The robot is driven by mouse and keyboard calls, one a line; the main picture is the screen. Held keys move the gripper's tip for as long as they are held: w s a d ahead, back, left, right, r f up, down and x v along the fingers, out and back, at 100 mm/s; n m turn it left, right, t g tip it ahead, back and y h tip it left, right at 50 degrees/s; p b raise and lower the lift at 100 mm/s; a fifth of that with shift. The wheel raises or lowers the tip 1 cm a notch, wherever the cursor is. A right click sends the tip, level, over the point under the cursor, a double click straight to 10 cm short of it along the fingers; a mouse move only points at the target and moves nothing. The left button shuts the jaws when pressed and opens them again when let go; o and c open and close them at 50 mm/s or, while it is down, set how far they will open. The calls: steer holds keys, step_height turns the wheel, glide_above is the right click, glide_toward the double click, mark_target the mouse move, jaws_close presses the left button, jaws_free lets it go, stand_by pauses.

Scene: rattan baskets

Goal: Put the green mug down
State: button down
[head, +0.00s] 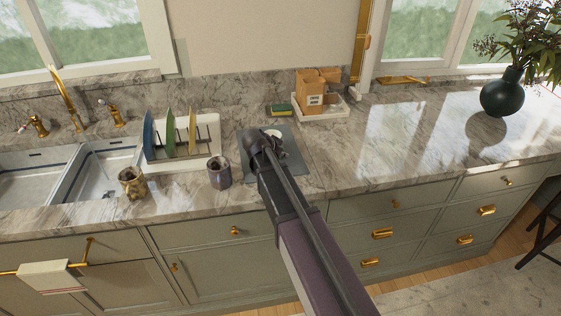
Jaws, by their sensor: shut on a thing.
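My gripper (260,143) is over the grey mat on the counter, right of the purple-grey mug. It is shut on what I take to be the green mug, which my gripper and wrist mostly hide; no green shows there. A small pale round shape (274,133) shows just beyond the gripper, and I cannot tell whether it belongs to the held thing. Whether the held thing touches the mat is hidden. The grey mat (292,160) lies flat on the marble counter (345,150).
A purple-grey mug (219,173) and a brown-yellow mug (132,183) stand to the left. Behind them is a plate rack (205,136). A tray (325,108) with wooden boxes and a sponge (281,110) stand behind. The counter to the right is clear up to a dark vase (502,93).

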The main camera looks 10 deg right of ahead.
steer(key=shift+f+b, duration=0.5)
steer(key=shift+f, duration=0.35)
steer(key=c, duration=0.7)
jaws_free()
steer(key=shift+p+v, duration=0.7)
steer(key=shift+v, duration=0.15)
steer(key=shift+p+v, duration=3.55)
steer(key=shift+v, duration=1.65)
